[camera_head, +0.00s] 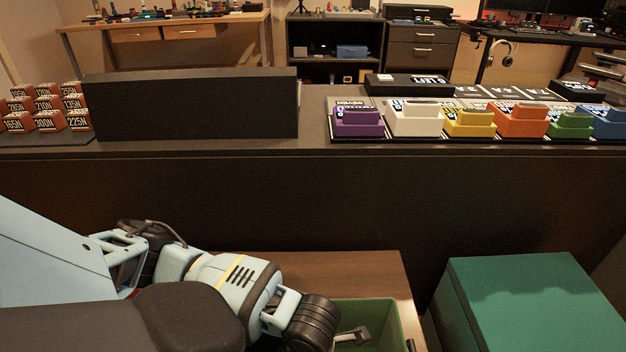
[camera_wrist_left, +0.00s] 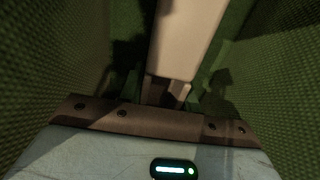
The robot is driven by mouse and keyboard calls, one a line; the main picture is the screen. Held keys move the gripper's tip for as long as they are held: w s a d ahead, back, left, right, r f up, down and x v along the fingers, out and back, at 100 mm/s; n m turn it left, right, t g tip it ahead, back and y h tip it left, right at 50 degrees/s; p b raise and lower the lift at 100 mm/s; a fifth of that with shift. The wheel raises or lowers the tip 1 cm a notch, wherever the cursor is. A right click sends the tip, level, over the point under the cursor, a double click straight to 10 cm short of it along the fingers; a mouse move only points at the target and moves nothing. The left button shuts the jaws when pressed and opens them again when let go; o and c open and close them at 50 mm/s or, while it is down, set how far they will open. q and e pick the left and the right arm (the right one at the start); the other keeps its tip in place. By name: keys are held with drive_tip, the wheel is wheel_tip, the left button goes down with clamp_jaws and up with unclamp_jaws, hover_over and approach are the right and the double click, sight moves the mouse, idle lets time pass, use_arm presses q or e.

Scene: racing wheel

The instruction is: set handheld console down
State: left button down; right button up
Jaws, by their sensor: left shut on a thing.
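My left gripper (camera_head: 352,337) reaches down into an open green bin (camera_head: 402,312) at the bottom middle of the head view. In the left wrist view, the gripper (camera_wrist_left: 166,92) is shut on a pale, flat-sided thing (camera_wrist_left: 188,38), seen nearly edge-on, which I take to be the handheld console. It extends away from the jaws between the bin's textured green walls (camera_wrist_left: 275,75). The console does not show clearly in the head view. I cannot tell whether it touches the bin floor. My right gripper is not in view.
The bin sits on a brown surface (camera_head: 385,268). A closed teal box (camera_head: 530,300) stands at right. Behind is a dark counter (camera_head: 300,195) with orange labelled blocks (camera_head: 45,115), a black panel (camera_head: 190,105) and a row of coloured blocks (camera_head: 415,118). The bin's walls are close around my left gripper.

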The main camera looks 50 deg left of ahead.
use_arm(q)
drive_tip(key=c, duration=1)
unclamp_jaws()
drive_tip(key=shift+f, duration=0.1)
drive_tip(key=shift+r, duration=0.55)
drive_tip(key=shift+r+p, duration=2.05)
drive_tip(key=shift+r, duration=3.55)
